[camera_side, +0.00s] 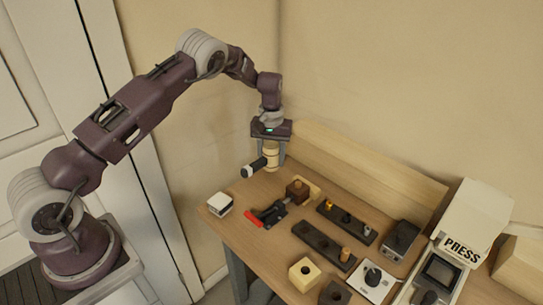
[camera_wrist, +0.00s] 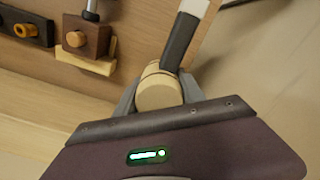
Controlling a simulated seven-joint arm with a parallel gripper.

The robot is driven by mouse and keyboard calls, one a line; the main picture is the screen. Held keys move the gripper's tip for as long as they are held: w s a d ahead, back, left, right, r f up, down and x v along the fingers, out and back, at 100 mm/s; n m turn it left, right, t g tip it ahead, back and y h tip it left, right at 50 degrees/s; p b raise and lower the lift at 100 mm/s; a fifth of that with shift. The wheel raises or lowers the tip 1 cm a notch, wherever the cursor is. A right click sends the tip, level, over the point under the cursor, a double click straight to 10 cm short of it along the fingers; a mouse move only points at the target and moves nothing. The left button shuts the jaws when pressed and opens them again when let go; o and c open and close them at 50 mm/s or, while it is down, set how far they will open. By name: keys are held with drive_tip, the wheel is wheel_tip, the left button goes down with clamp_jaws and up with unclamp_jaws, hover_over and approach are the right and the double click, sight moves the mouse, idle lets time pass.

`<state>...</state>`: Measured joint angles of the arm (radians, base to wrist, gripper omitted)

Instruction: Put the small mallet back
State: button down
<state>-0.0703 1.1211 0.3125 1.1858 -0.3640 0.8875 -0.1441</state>
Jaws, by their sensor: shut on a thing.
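The small mallet has a pale round wooden head (camera_side: 271,158) and a dark handle with a white end (camera_side: 248,171). My gripper (camera_side: 270,163) is shut on the head and holds it above the far left part of the bench, with the handle sticking out to the left. In the wrist view the head (camera_wrist: 158,92) sits between the fingers of my gripper (camera_wrist: 160,100), and the dark handle (camera_wrist: 180,42) points up the picture. The fingertips are partly hidden by the head. I cannot tell which spot on the bench is the mallet's place.
Below to the right is a brown block (camera_side: 297,191) on a pale base, beside a red-handled clamp (camera_side: 266,214). A white box (camera_side: 220,204) stands at the left edge. Dark rails with pegs (camera_side: 347,222), a pale holed block (camera_side: 303,274) and a PRESS machine (camera_side: 462,249) lie further right.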

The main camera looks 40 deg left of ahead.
sight(272, 145)
drive_tip(key=shift+f, duration=1.65)
idle(1.4)
drive_tip(key=shift+c, duration=2.3)
unclamp_jaws()
drive_tip(key=shift+r, duration=3.55)
